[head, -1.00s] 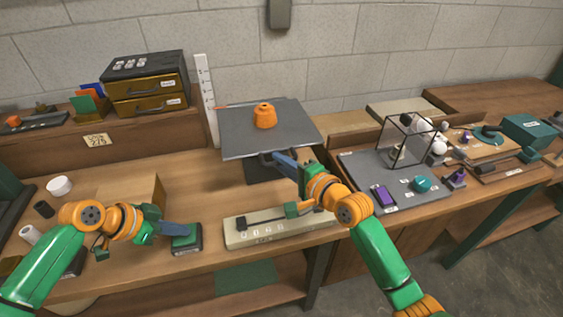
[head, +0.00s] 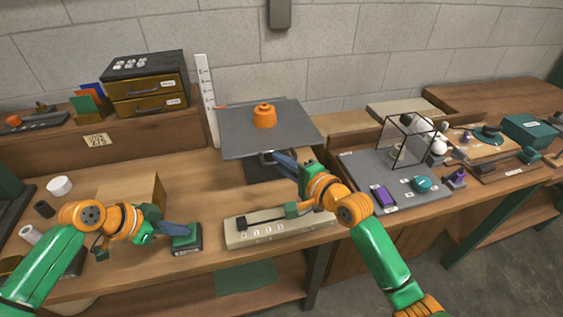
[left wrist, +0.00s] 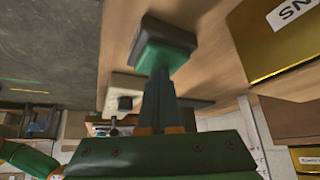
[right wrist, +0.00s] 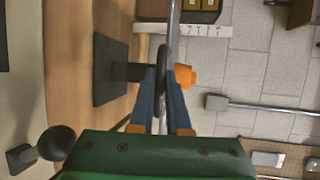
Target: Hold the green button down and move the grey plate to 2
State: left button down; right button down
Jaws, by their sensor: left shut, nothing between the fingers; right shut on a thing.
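The grey plate (head: 238,140) is a flat square on a dark stand, with an orange knobbed piece (head: 264,117) on top. My right gripper (head: 273,157) is shut on the dark handle at the plate's front; the handle also shows in the right wrist view (right wrist: 163,62). The green button (head: 186,232) sits on a dark box near the table's front left. My left gripper (head: 192,230) is shut and empty, its fingertips at the button's top. In the left wrist view the fingers meet the green button (left wrist: 153,60); I cannot tell how far down it is.
A white upright scale (head: 205,90) with a red pointer stands behind the plate's left edge; its marks are too small to read. A pale slotted box with a black knob (head: 260,236) lies in front. A grey tray (head: 405,200) with a wire cube stands to the right.

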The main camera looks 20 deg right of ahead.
pick_arm(q)
jog(key=shift+s+f, duration=0.15)
jog(key=shift+f, duration=0.1)
pick_arm(e)
jog(key=shift+r, duration=1.55)
jog(key=c, duration=0.9)
grip_release()
jog(key=shift+s, duration=0.1)
jog(key=v, duration=1.2)
jog(key=shift+d, duration=0.1)
pick_arm(q)
jog(key=shift+r, duration=0.1)
pick_arm(e)
jog(key=shift+r, duration=0.1)
